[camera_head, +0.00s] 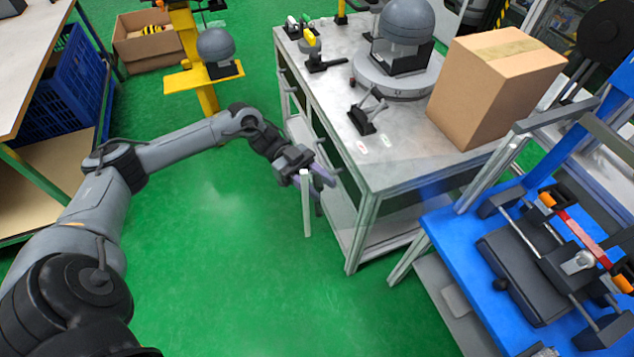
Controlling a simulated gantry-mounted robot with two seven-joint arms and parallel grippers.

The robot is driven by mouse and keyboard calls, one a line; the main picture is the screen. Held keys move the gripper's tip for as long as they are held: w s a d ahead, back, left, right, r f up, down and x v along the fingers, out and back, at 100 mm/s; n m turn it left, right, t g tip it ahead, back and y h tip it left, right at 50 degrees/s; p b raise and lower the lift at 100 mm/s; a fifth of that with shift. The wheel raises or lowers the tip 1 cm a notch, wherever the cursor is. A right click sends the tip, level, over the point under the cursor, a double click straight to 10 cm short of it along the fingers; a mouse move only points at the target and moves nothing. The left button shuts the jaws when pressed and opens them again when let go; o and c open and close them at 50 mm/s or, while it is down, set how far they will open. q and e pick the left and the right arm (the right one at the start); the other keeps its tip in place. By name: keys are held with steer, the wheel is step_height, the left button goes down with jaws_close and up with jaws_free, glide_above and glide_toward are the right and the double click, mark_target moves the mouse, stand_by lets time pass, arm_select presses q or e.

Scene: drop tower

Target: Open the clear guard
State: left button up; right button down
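A faint, see-through panel that looks like the clear guard (345,205) stands between my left gripper and the blue drop tower (465,235). Its edges are hard to make out. A pale upright bar (307,210), which looks like its handle, is at its left end. My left gripper (322,186) is at the upper part of this bar, its fingers pointing right. The bar hides part of the gripper, so I cannot tell whether the fingers touch it or how far apart they are. My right gripper is not in view.
A metal workbench (400,160) stands just behind the gripper, bearing a cardboard box (490,85) and a grey dome device (405,30). A yellow stand (205,80) is at the back left. Blue crates (70,90) are at the left. The green floor (230,260) is clear.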

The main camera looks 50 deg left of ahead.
arm_select(q)
steer(key=shift+a, duration=0.15)
steer(key=shift+s+a, duration=0.1)
steer(key=shift+a, duration=0.05)
steer(key=a+b, duration=0.8)
steer(key=a, duration=0.2)
steer(key=shift+s, duration=0.25)
steer(key=shift+a, duration=0.15)
stand_by(0.6)
